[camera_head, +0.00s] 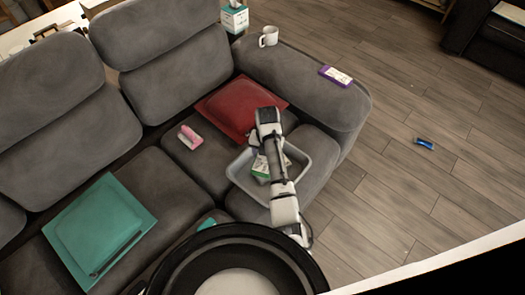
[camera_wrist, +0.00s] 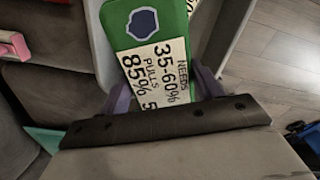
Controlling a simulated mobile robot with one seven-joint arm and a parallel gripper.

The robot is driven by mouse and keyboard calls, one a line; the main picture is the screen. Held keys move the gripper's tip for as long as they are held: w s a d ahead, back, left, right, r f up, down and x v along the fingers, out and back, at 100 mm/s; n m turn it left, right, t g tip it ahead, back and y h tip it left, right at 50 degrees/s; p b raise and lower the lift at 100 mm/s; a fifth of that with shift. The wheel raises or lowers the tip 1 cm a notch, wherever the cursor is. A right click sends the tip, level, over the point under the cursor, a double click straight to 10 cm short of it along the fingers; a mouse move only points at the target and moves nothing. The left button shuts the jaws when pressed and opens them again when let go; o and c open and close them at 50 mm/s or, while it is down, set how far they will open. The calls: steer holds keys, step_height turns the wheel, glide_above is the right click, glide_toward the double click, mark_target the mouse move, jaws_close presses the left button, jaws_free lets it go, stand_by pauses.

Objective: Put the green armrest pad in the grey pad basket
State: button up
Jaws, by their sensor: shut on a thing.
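The green armrest pad (camera_wrist: 185,18) has a white printed label and fills the middle of the wrist view. My gripper (camera_wrist: 163,88) has its purple fingers on either side of the pad and is shut on it. The grey pad basket (camera_head: 238,175) is a light tray on the right part of the sofa seat. In the head view, the green and white pad (camera_head: 261,168) shows within the basket's outline, below my arm. I cannot tell whether it touches the basket floor. My arm hides part of the basket.
A red cushion (camera_head: 222,108) lies behind the basket and a pink object (camera_head: 190,137) to its left. A teal cushion (camera_head: 95,225) is at the left. The armrest holds a white mug (camera_head: 269,36) and a purple pad (camera_head: 336,76). A blue object (camera_head: 424,143) lies on the floor.

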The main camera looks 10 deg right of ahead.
steer(key=shift+s+f, duration=0.1)
steer(key=shift+f, duration=0.5)
steer(key=shift+f+b, duration=1.35)
steer(key=shift+f, duration=1)
steer(key=shift+r, duration=0.1)
steer(key=o, duration=1.1)
steer(key=shift+c, duration=0.2)
